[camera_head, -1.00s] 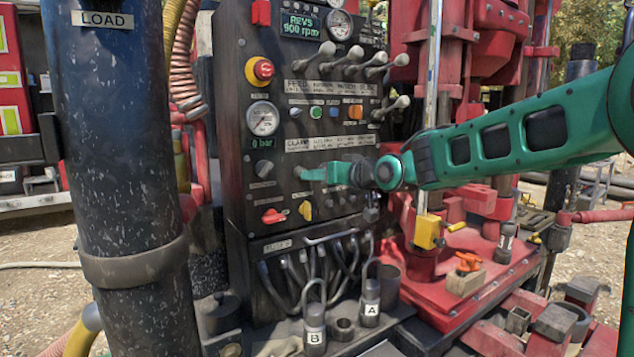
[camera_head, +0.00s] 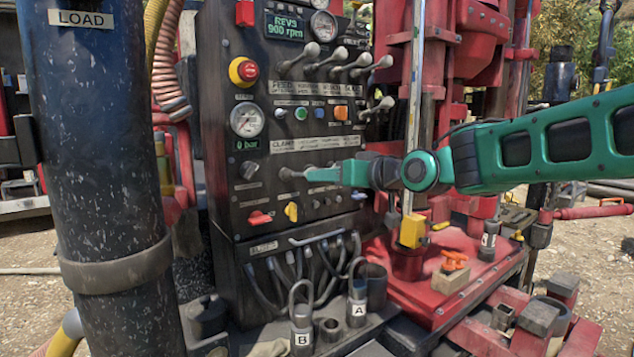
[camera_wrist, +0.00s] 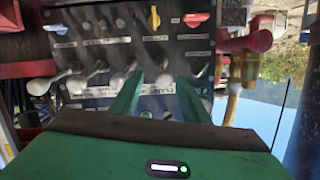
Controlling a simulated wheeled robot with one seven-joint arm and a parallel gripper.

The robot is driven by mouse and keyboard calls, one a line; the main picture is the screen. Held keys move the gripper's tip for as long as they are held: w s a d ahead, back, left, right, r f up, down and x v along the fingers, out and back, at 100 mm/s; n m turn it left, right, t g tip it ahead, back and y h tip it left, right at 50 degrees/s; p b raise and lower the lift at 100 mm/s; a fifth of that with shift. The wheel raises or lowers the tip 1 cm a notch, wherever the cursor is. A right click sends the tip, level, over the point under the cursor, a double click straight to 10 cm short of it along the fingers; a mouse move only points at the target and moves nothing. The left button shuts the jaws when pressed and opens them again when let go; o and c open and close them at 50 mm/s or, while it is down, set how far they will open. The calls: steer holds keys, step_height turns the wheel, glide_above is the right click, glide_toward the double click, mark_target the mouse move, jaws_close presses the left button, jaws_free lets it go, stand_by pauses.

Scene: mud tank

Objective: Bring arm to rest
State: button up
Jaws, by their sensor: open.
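My arm comes in from the right in the head view. My gripper (camera_head: 312,175) is in front of the black control panel (camera_head: 232,200), with its green fingers pointing left beside a grey lever (camera_head: 290,173) in the clamp row. In the wrist view, which looks upside down, the two fingers (camera_wrist: 158,88) are spread apart with nothing held between them. A lever knob (camera_wrist: 163,79) shows between or just beyond the tips. I cannot tell whether a finger touches it.
A dark LOAD cylinder (camera_head: 105,190) stands left of the panel. Several feed levers (camera_head: 345,66) jut out above my gripper. A red drill mast (camera_head: 478,45) and a yellow block (camera_head: 412,231) stand close to my forearm. Hoses and canisters (camera_head: 302,325) are below.

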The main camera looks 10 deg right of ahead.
steer(key=shift+s+d+r, duration=0.1)
steer(key=shift+s+d, duration=0.15)
steer(key=shift+s, duration=0.2)
steer(key=s+d+f+m+g+h, duration=0.2)
steer(key=s+d+f+g+h, duration=0.1)
steer(key=s+d+f, duration=0.55)
steer(key=s+d+f+m+g+h, duration=0.3)
steer(key=s+d+f+h, duration=0.15)
steer(key=d+f, duration=0.55)
steer(key=s+d+f+m+g, duration=0.1)
steer(key=s+d+f+g, duration=0.1)
steer(key=s, duration=0.7)
steer(key=s+d+f+m+g, duration=0.2)
steer(key=s+d+f+g, duration=0.1)
steer(key=s, duration=0.6)
steer(key=s+d+f+m+g, duration=0.2)
steer(key=s+d+f, duration=0.1)
steer(key=s, duration=0.6)
steer(key=shift+s+f+g, duration=0.25)
steer(key=shift+f+g, duration=0.15)
steer(key=shift+f, duration=0.15)
steer(key=shift+d, duration=0.1)
